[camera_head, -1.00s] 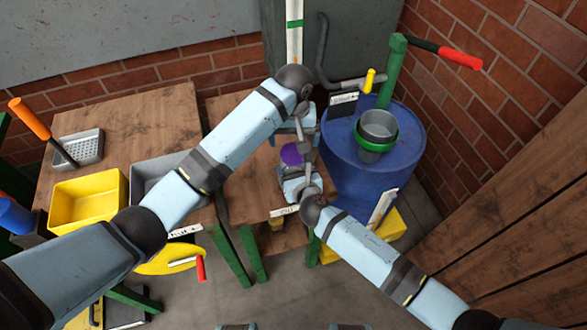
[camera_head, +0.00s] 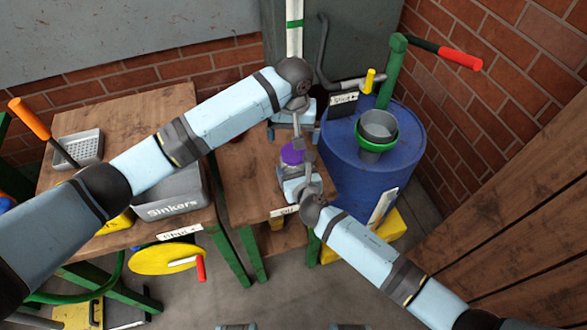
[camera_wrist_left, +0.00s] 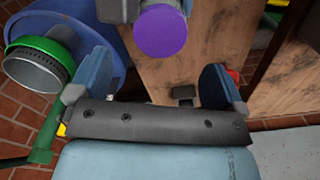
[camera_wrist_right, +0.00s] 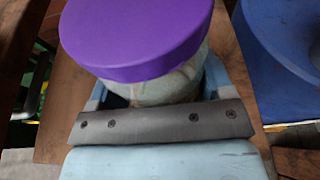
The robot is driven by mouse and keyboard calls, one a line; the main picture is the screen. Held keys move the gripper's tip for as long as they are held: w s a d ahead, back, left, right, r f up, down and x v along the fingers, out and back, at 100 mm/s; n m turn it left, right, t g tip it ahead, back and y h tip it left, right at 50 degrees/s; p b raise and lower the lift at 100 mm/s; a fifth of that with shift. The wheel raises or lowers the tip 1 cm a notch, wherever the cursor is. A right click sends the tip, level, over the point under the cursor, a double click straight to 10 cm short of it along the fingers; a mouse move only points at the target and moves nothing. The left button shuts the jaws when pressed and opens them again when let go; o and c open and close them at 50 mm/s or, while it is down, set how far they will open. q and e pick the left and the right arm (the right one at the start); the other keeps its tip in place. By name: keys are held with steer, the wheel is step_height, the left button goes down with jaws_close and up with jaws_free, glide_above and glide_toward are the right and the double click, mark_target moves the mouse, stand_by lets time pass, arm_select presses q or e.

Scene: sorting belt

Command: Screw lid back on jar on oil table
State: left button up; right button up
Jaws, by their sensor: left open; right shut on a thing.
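The jar (camera_wrist_right: 165,88) is pale and see-through, with a purple lid (camera_head: 292,154) on its top; in the right wrist view the lid (camera_wrist_right: 137,35) covers the mouth. Whether it is screwed tight I cannot tell. My right gripper (camera_head: 293,175) is shut on the jar's body, at the small wooden oil table (camera_head: 250,190). The jar's base is hidden. My left gripper (camera_head: 296,132) is open and empty, just behind the jar in the head view. In the left wrist view the lid (camera_wrist_left: 160,32) lies beyond its spread fingers, apart from them.
A blue drum (camera_head: 345,185) stands close on the right, with a grey cup in a green ring (camera_head: 378,130) on it. A grey Sinkers bin (camera_head: 172,208) stands on the left table (camera_head: 130,120). A small red thing (camera_wrist_left: 233,75) shows beside a left finger.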

mark_target(293, 152)
arm_select(q)
steer(key=shift+f, duration=3.1)
steer(key=c, duration=1)
steer(key=o, duration=1)
steer(key=shift+c, duration=0.2)
steer(key=shift+r, duration=2.25)
steer(key=shift+o, duration=0.2)
steer(key=shift+r, duration=0.1)
step_height(293, 152, up, 3)
steer(key=shift+r, duration=0.2)
